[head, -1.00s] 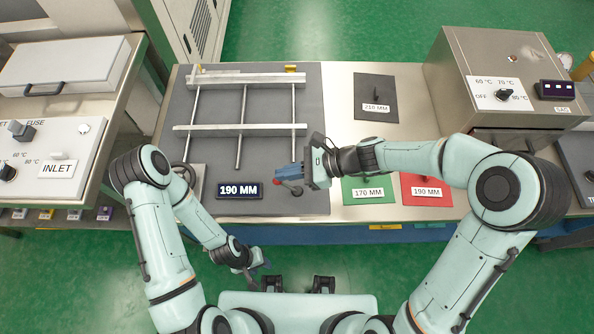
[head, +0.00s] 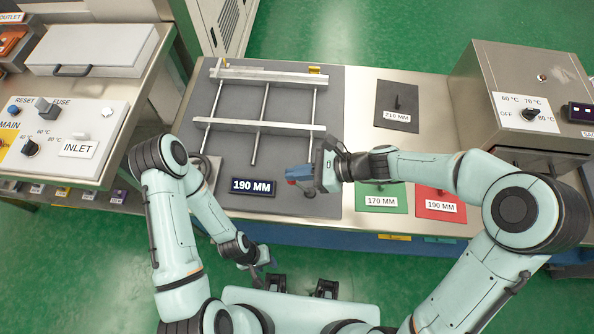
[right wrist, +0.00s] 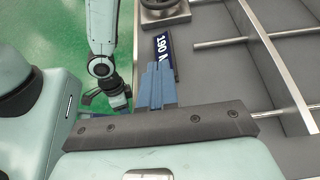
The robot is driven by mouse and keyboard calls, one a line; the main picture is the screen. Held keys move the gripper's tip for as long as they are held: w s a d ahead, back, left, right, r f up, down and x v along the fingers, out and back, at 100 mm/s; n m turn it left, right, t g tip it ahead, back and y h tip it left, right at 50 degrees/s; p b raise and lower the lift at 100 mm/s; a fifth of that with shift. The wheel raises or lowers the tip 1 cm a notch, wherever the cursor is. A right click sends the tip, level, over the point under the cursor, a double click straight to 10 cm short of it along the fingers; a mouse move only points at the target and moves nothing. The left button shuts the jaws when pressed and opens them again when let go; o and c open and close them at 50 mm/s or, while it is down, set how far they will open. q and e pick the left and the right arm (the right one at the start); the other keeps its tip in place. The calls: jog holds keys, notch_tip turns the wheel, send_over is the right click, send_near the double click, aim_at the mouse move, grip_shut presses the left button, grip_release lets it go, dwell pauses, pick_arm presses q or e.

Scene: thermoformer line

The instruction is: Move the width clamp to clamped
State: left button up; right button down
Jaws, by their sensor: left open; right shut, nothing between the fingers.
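The width fixture is a dark plate (head: 225,104) with two metal rails (head: 262,127) across rods and a display (head: 253,187) reading 190 MM. The display also shows in the right wrist view (right wrist: 165,50). My right gripper (head: 292,177) is shut and empty over the plate's right front, right of the display. My left gripper (head: 262,264) is open, low in front of the table, away from the fixture.
A round handwheel (head: 204,166) at the plate's left is partly behind my left arm. Right of the plate lie a dark 210 MM pad (head: 397,100), a green 170 MM pad (head: 380,198) and a red 190 MM pad (head: 438,203). A steel control box (head: 520,75) stands at right.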

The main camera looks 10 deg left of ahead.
jog(key=shift+r+p, duration=0.35)
jog(key=shift+r, duration=0.4)
pick_arm(q)
jog(key=shift+w+r+p, duration=0.45)
jog(key=shift+w+r, duration=0.35)
jog(key=shift+r, duration=0.3)
pick_arm(e)
jog(key=v, duration=1.3)
jog(key=shift+d, duration=0.2)
